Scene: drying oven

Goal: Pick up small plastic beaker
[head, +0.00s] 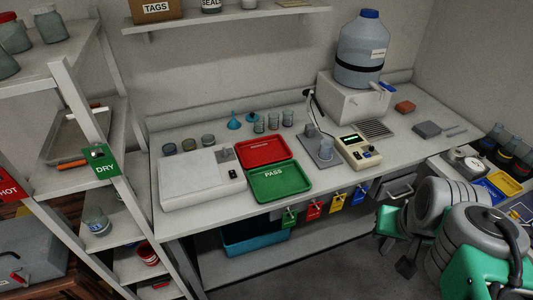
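Several small clear beakers stand on the white bench. Three blue-grey ones (273,122) stand in a row behind the red tray, and three darker ones (189,145) stand behind the white balance-like box. I cannot tell which is the small plastic one. My green and grey arm is folded at the lower right, well away from the beakers. A dark piece at its end seems to be my gripper (405,266); its fingers are not clear, and nothing shows held in it.
A red tray (264,151) and a green PASS tray (281,183) lie mid-bench. The meter (359,151) with its cable and a large capped jug (362,52) stand right of them. A shelf rack (78,105) flanks the bench at left. Colored tags hang along the front edge.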

